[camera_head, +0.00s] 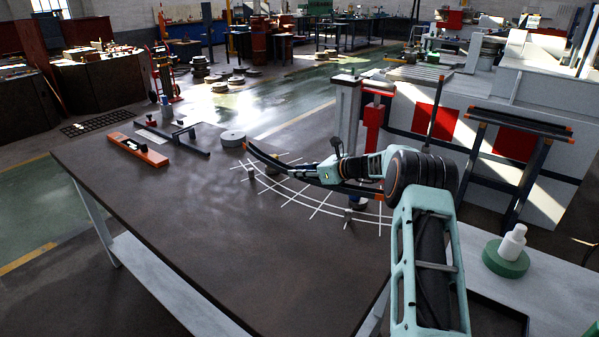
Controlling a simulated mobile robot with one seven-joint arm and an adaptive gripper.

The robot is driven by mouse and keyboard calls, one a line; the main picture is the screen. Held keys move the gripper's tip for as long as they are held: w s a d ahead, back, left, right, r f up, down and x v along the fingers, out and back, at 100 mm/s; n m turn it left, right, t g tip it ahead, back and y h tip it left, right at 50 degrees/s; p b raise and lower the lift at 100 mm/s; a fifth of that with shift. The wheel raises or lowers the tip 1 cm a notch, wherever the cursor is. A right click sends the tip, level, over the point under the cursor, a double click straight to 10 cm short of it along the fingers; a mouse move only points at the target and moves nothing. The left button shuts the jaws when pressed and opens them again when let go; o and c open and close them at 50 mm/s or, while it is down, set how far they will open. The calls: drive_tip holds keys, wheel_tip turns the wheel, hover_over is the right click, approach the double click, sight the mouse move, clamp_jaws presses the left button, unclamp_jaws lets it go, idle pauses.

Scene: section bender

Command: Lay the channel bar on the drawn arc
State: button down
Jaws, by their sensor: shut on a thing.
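The channel bar (277,165) is a dark, curved bar with orange ends. My gripper (328,175) is shut on it near its middle, and the fingers are small and partly hidden by the arm. The drawn arc (314,204) is a white curve with cross ticks on the dark table top. The bar shows along the far side of the arc, its left end reaching past the arc's left end. I cannot tell whether the bar touches the table or hangs above it. My arm hides part of the arc's right side.
Small metal posts stand by the arc, one at its near right (347,216). A grey disc (232,138), an orange tool (138,151) and a dark bar tool (184,139) lie at the table's far side. The table's (190,220) near left is clear. A rack (520,125) stands right.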

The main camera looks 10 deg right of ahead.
sight(299, 197)
drive_tip(key=shift+f+b, duration=1.85)
drive_tip(key=shift+f, duration=1.05)
drive_tip(key=shift+f, duration=0.35)
drive_tip(key=shift+f+b, duration=0.3)
drive_tip(key=shift+b, duration=0.15)
drive_tip(key=shift+f, duration=0.2)
